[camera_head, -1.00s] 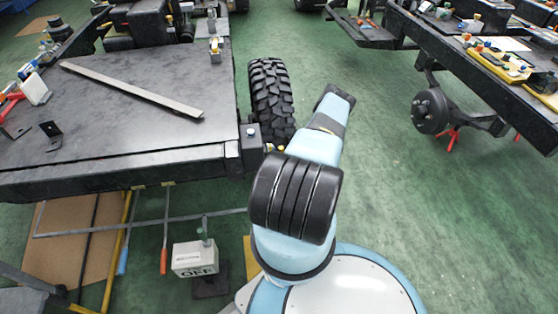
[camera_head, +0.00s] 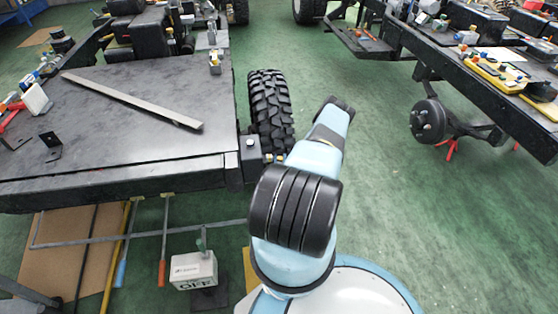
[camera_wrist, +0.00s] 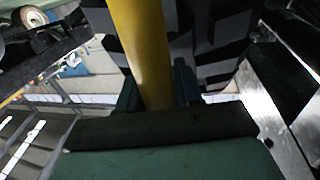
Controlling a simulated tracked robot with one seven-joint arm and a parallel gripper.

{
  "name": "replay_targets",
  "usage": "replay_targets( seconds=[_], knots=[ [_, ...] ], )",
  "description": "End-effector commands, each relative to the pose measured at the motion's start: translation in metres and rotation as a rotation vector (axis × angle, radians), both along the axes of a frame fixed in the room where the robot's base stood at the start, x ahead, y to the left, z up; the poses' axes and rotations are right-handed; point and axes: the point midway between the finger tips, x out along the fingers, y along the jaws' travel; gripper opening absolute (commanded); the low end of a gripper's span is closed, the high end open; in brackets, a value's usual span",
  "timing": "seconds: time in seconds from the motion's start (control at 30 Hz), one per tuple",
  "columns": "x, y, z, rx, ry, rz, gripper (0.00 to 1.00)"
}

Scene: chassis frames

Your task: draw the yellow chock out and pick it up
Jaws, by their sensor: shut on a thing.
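The yellow chock (camera_wrist: 143,45) shows in the wrist view as a long smooth yellow bar running from the top edge down between my fingers. My gripper (camera_wrist: 156,88) is shut on it, with a dark finger on each side. The black treaded tyre (camera_wrist: 205,45) is close behind the chock in the wrist view; I cannot tell whether they touch. In the head view the tyre (camera_head: 271,108) stands at the right side of the left chassis. My arm hides the gripper there, and I cannot make out the chock for certain.
The left chassis (camera_head: 100,130) has a flat black deck with a metal bar (camera_head: 130,100) on it. A grey box marked OFF (camera_head: 193,270) stands below its front edge. Another chassis with a bare hub (camera_head: 428,121) is at the right.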

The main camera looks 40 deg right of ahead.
Motion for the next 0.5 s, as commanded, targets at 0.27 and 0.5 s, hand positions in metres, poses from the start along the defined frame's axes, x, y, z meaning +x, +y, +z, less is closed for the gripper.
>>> replay_targets(
  seconds=[0.27, 0.5],
  knots=[
    [0.0003, 0.0006, -0.0001, 0.0, 0.0, 0.001, 0.0],
    [0.0004, 0.0009, -0.0001, 0.0, 0.0, 0.001, 0.0]
  ],
)
